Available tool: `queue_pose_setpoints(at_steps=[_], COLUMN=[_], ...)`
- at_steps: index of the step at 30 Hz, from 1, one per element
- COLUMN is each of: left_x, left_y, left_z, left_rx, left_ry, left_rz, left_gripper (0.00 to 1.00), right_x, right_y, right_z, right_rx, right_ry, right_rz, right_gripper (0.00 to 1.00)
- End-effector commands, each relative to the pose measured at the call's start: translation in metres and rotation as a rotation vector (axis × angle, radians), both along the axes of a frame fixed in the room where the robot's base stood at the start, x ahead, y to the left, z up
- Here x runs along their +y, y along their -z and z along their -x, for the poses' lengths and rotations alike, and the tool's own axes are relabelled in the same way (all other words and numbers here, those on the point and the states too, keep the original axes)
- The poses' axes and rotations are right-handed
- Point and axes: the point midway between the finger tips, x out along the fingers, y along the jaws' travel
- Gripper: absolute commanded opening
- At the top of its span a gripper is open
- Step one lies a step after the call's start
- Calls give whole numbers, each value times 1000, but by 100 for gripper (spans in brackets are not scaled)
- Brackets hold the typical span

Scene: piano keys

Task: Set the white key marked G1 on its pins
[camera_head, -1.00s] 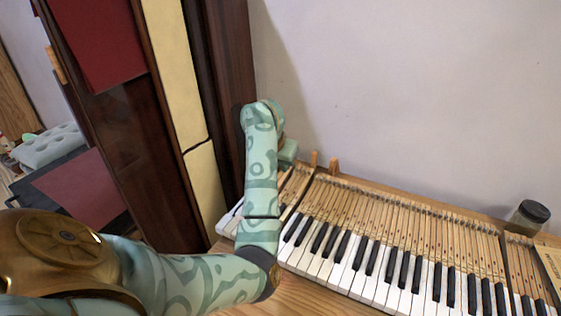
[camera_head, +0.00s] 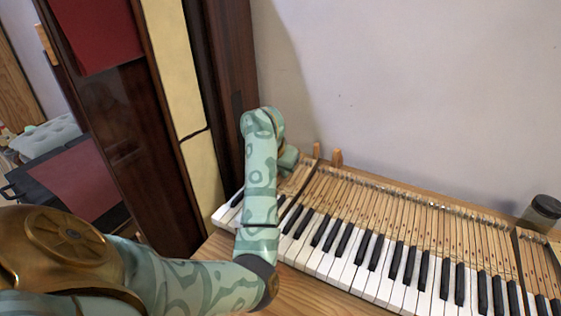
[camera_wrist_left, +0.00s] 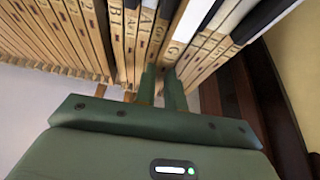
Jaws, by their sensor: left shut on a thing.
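The white key marked G (camera_wrist_left: 173,50) shows in the left wrist view as a pale wooden stick with a white top, among its lettered neighbours. My left gripper (camera_wrist_left: 164,75) is shut on it, with its two green fingers on either side of the wood. In the head view my left gripper (camera_head: 289,158) is at the left end of the keyboard, mostly behind my forearm. The key's front and its pins are hidden there. I cannot tell whether the key sits fully level with its neighbours. My right gripper is not in view.
The row of keys (camera_head: 385,250) runs right from the gripper, close on both sides of it. A dark cabinet side (camera_head: 160,175) rises close on the left.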

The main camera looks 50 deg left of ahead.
Motion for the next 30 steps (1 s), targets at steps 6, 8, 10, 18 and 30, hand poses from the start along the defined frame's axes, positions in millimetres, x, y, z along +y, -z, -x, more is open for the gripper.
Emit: queue_pose_setpoints(at_steps=[6, 8, 10, 18, 30], left_x=[0, 0, 0, 0, 0], left_y=[1, 0, 0, 0, 1], left_z=[0, 0, 0, 0, 0], left_rx=[0, 0, 0, 0, 1], left_ry=[0, 1, 1, 0, 0], left_rz=[1, 0, 0, 1, 1], left_gripper=[0, 0, 0, 0, 0], right_x=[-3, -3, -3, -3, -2], right_y=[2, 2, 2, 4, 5], right_z=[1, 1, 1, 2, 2], right_rx=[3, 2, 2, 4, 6], right_ry=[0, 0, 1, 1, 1], right_rz=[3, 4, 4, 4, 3], right_gripper=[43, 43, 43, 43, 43])
